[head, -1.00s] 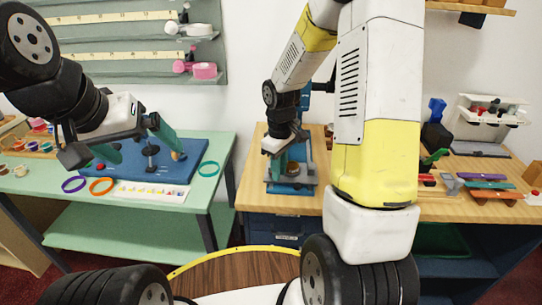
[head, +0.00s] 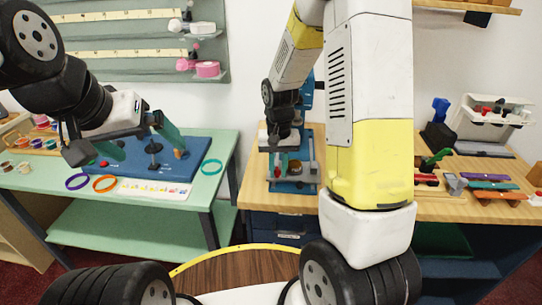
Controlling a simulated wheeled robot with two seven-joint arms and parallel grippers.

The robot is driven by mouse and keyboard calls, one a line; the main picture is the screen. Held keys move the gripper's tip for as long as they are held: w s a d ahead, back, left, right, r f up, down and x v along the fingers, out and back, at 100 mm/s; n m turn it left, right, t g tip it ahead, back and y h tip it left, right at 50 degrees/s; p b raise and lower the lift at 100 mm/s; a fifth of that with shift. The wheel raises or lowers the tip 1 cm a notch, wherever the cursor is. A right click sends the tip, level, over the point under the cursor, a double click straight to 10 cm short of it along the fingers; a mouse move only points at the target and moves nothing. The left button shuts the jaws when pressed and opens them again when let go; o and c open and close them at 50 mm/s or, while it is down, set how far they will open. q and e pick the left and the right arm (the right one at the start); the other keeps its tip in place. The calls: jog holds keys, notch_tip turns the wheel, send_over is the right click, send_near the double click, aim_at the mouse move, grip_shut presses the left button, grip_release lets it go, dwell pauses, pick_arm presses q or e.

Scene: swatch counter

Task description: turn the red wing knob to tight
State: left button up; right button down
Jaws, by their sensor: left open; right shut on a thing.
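My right gripper (head: 282,162) points down at a blue-and-grey fixture (head: 296,187) on the wooden counter and is shut on a small part there. A small red patch shows at its fingertips, but the part is mostly hidden, and I cannot tell whether it is the red wing knob. My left gripper (head: 142,146) is open and empty above a blue board (head: 190,165) on the green table. A small red knob (head: 104,163) sits on this board near the left finger, with a black post (head: 155,148) further right; I cannot make out wings on the red knob.
Tools and a white rack (head: 492,118) stand on the right of the wooden counter (head: 450,207). A gap separates the two tables.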

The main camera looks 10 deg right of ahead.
aim_at(277, 172)
jog(key=shift+w+a+m, duration=0.1)
jog(key=shift+m, duration=0.7)
jog(key=c, duration=1.6)
grip_release()
jog(key=shift+r, duration=0.1)
notch_tip(277, 172, up, 7)
jog(key=shift+r, duration=0.4)
